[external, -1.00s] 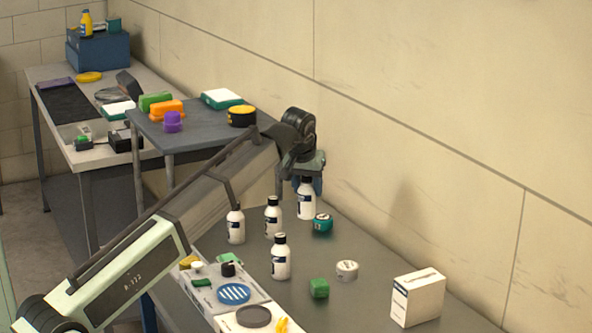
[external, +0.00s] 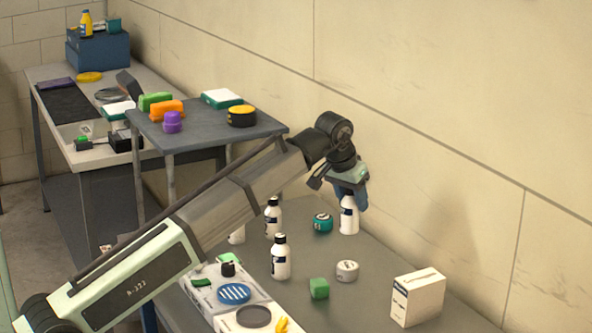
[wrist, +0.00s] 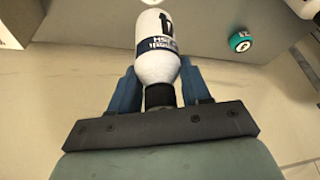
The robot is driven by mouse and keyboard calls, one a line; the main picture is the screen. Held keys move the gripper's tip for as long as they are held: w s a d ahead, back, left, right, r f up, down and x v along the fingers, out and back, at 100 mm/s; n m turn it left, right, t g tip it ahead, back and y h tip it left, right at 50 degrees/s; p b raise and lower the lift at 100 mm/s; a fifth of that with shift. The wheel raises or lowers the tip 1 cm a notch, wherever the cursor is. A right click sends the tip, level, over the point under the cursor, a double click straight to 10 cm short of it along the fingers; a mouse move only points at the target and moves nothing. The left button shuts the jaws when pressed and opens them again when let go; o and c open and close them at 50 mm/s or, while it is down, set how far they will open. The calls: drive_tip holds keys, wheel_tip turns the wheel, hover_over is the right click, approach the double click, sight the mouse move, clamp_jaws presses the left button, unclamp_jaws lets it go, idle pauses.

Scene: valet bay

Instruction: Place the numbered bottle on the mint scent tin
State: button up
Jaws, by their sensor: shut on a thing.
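My gripper (external: 350,190) is shut on the cap end of a white bottle (external: 348,214) with a dark label. The bottle hangs upright below the fingers, right of the teal tin; I cannot tell its height above the table. In the wrist view the held bottle (wrist: 158,55) shows dark print, not clearly readable, between the blue fingers (wrist: 160,88). The teal tin, seemingly the mint scent tin (external: 322,223), stands on the table with its top bare. The tin also shows in the wrist view (wrist: 240,41).
Similar white bottles stand left of the tin (external: 273,218) and nearer the camera (external: 281,258); another (external: 236,236) is mostly behind my arm. A white tin (external: 347,270), green cube (external: 319,289) and white box (external: 417,297) stand nearby. The wall is close behind.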

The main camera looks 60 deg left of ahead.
sight(344, 210)
wheel_tip(344, 210, down, 9)
drive_tip(key=shift+f, duration=0.1)
idle(0.4)
drive_tip(key=o, duration=1.2)
drive_tip(key=shift+c, duration=0.2)
drive_tip(key=v, duration=1.2)
